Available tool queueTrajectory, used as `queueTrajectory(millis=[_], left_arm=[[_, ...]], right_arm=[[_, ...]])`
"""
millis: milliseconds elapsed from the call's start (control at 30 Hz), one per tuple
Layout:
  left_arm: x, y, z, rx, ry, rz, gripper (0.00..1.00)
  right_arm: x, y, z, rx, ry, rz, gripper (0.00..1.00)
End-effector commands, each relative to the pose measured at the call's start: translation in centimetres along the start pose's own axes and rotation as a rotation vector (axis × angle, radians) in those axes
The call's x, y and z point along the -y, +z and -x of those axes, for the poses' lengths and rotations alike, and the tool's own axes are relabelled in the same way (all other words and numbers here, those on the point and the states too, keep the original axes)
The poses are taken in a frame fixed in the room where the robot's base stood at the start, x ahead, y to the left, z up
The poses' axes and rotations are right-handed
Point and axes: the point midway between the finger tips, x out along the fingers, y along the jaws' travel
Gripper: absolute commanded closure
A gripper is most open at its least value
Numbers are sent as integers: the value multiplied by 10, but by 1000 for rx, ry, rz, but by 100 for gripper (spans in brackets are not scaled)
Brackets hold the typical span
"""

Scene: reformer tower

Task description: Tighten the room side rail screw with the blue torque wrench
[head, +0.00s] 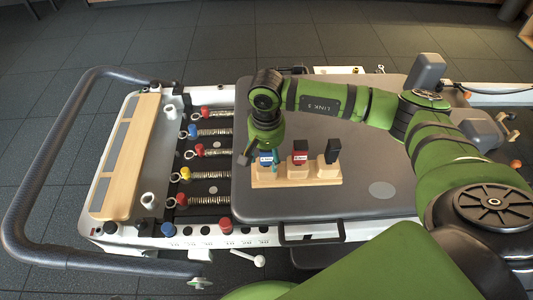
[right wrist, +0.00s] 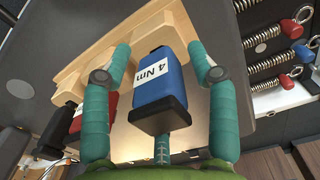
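The blue torque wrench (right wrist: 158,85), labelled 4 Nm, stands in the wooden holder (head: 296,182) on the padded carriage. It also shows in the head view (head: 266,160), partly hidden by my right gripper. My right gripper (right wrist: 160,50) is open, with one teal finger on each side of the blue wrench and a small gap visible on both sides. In the head view the right gripper (head: 260,148) points down at the holder's left end. My left gripper is not in view. I cannot make out the room side rail screw.
A red tool (head: 300,152) and a black tool (head: 333,150) stand close beside the blue one in the holder. Several springs (head: 213,152) with coloured ends lie to the left. A wooden footboard (head: 127,160) and a grey curved bar (head: 20,215) lie farther left.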

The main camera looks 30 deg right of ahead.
Motion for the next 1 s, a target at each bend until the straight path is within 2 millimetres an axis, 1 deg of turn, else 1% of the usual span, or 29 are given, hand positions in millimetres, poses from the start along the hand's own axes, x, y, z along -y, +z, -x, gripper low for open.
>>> queueTrajectory(millis=[33, 67, 100, 133, 433, 567, 733, 800, 867, 900, 1000], left_arm=[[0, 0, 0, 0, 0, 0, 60], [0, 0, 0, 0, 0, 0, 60], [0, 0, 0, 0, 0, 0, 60], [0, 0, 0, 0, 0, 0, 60], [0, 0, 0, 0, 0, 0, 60], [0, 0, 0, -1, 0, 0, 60], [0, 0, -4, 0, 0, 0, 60], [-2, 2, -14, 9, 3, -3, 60], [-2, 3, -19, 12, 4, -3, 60], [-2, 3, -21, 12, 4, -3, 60], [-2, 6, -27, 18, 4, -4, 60]], right_arm=[[0, 0, 0, 0, 0, 0, 69], [0, 0, 0, 0, 0, 0, 81], [0, 0, 0, 0, 0, 0, 97], [0, 0, 0, 0, 0, 0, 100], [0, 0, 1, 0, 0, 0, 100], [0, 0, 5, -1, -1, 0, 100], [0, -1, 24, -3, -2, -1, 100], [0, -1, 35, -4, -2, 0, 100], [1, -1, 47, -5, -3, 0, 100], [-9, 3, 48, -2, 1, -1, 100], [-26, 14, 60, -2, 2, -2, 100]])
